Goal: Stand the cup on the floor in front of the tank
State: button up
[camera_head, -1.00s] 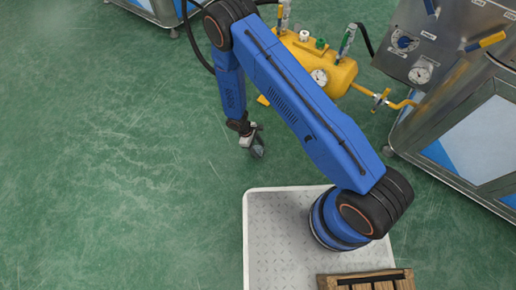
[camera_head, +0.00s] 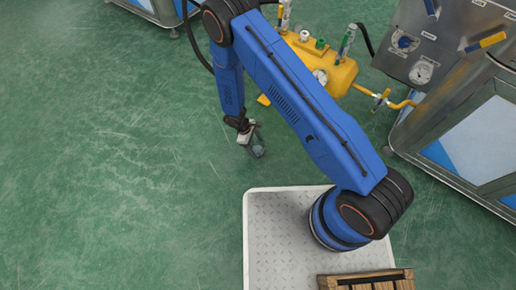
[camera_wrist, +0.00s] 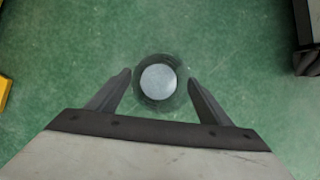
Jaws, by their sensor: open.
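The cup (camera_wrist: 158,82) is see-through with a darker ring around a pale round middle. In the wrist view I look down on it, and it is upright between the two fingers of my gripper (camera_wrist: 159,76). The fingers are apart, with a narrow gap showing beside the cup. In the head view the cup (camera_head: 257,150) is small and greyish, at the lower end of my gripper (camera_head: 248,138), over the green floor. It appears to stand on the floor. The yellow tank (camera_head: 335,77) is behind and to the right of it, partly hidden by my arm.
A steel machine (camera_head: 440,75) with valves and a gauge stands at the right, joined to the tank by a yellow pipe (camera_head: 362,91). Another blue and steel unit (camera_head: 160,8) is at the top. The green floor (camera_head: 110,160) to the left is clear.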

jog(key=v, duration=1)
jog(key=w+d+r+m+y, duration=0.1)
jog(key=w+d+r+m, duration=0.15)
jog(key=r, duration=0.65)
jog(key=w+d+r+m, duration=0.1)
jog(key=w+d+r, duration=0.2)
jog(key=r, duration=0.7)
jog(key=d+r+m+t+y, duration=0.1)
jog(key=d+r, duration=0.2)
jog(key=r, duration=0.3)
jog(key=s+d+r+m, duration=0.1)
jog(key=d+r, duration=0.2)
jog(key=r, duration=0.4)
jog(key=d+r+m+t+y, duration=0.1)
jog(key=d+r, duration=0.2)
jog(key=r, duration=0.3)
jog(key=s+d+r+m+t, duration=0.1)
jog(key=s+d+r+m, duration=0.1)
jog(key=s+d+r, duration=0.4)
jog(key=s+d+r+m+t, duration=0.1)
jog(key=s+d+r+m, duration=0.1)
jog(key=s+d+r, duration=0.5)
jog(key=s+d+r+m+t, duration=0.1)
jog(key=s+r, duration=0.3)
jog(key=s, duration=0.3)
jog(key=s+d+r+m+t+y, duration=0.1)
jog(key=s+d+r+m, duration=0.1)
jog(key=s+r, duration=0.2)
jog(key=shift+s+d, duration=0.35)
jog(key=shift+s, duration=1.05)
